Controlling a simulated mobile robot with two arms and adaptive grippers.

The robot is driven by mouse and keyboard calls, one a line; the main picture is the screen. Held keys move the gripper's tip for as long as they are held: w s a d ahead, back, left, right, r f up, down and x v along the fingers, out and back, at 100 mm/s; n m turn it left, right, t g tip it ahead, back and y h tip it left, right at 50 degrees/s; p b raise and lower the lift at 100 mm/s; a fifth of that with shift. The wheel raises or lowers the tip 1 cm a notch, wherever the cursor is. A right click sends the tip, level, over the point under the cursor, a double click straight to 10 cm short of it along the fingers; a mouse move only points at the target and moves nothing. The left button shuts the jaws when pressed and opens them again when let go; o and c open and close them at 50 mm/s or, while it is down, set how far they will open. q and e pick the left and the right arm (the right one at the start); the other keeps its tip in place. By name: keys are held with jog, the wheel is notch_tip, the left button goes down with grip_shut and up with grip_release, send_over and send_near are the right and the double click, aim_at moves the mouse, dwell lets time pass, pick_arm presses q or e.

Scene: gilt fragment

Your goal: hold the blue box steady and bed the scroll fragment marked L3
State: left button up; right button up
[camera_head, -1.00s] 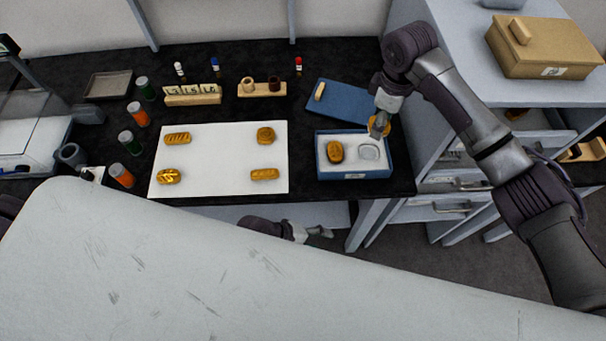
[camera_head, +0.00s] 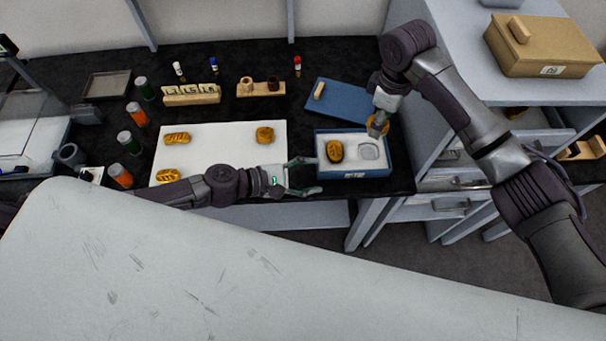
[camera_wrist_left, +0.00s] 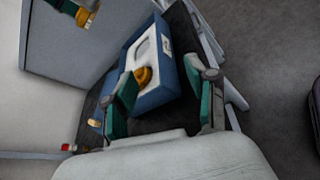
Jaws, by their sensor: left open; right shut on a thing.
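The blue box (camera_head: 353,175) stands open at the table's front right; it also shows in the left wrist view (camera_wrist_left: 180,78). Its white insert holds one gold fragment (camera_head: 334,151) in the left recess; the right recess (camera_head: 368,152) is empty. My right gripper (camera_head: 378,127) is shut on a gold fragment (camera_head: 384,128) above the box's back right; I cannot read any mark on it. My left gripper (camera_head: 314,176) is open at the box's left side, its fingers pointing toward it. In the left wrist view the box lies between and beyond the fingers (camera_wrist_left: 166,98); contact is unclear.
A blue lid (camera_head: 338,101) lies behind the box. The white mat (camera_head: 215,145) bears three visible gold fragments; my left arm covers its front right part. Wooden racks (camera_head: 192,96), several dark and orange jars and a grey tray (camera_head: 107,86) stand further left and back.

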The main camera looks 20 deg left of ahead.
aim_at(346, 173)
pick_arm(q)
jog(key=x, duration=1)
jog(key=c, duration=1)
jog(key=shift+s, duration=0.15)
grip_shut()
